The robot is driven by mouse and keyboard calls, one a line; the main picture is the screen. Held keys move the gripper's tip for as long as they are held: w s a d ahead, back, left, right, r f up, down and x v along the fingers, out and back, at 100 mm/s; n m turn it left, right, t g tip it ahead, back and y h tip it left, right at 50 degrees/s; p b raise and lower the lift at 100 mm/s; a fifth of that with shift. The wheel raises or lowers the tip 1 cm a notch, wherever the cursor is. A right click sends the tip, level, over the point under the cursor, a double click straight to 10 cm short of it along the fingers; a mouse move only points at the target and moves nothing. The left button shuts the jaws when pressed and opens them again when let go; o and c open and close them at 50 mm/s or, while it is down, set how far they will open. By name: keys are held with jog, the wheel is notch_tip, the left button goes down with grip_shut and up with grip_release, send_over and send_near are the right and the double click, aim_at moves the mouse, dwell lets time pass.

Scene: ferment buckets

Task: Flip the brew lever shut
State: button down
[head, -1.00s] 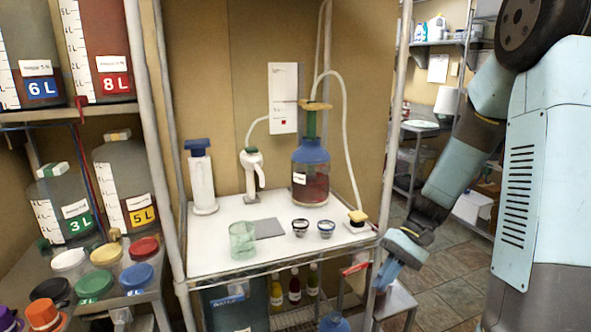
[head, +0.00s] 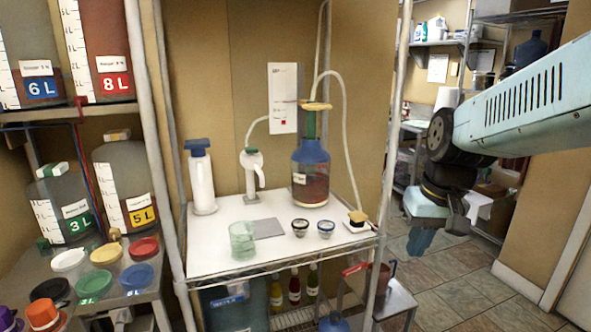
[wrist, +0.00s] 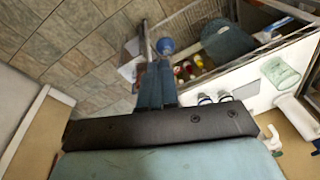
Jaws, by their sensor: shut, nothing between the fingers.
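A white tap-like fixture (head: 252,172) with a curved handle stands at the back of the white table, a hose running from it to a wall box. It may bear the brew lever; no label confirms this. A red handle (head: 355,269) also shows below the table's front right corner. My gripper (head: 420,241) is shut and empty, hanging over the floor right of the table, apart from everything. Its blue fingers (wrist: 158,84) lie side by side in the wrist view. The fixture shows only partly at that view's lower right.
The white table (head: 215,255) holds a white pump bottle (head: 201,180), a blue-topped jug (head: 311,172), a green glass (head: 242,240) and two small jars. A metal shelf post (head: 391,130) stands between my gripper and the tabletop. Tiled floor (head: 450,275) is free on the right.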

jog(key=s+d+r+t+h, duration=0.1)
jog(key=s+r+t, duration=0.2)
jog(key=s+r, duration=0.1)
jog(key=shift+d+r+t, duration=0.15)
jog(key=shift+r+t, duration=0.25)
jog(key=shift+r, duration=0.4)
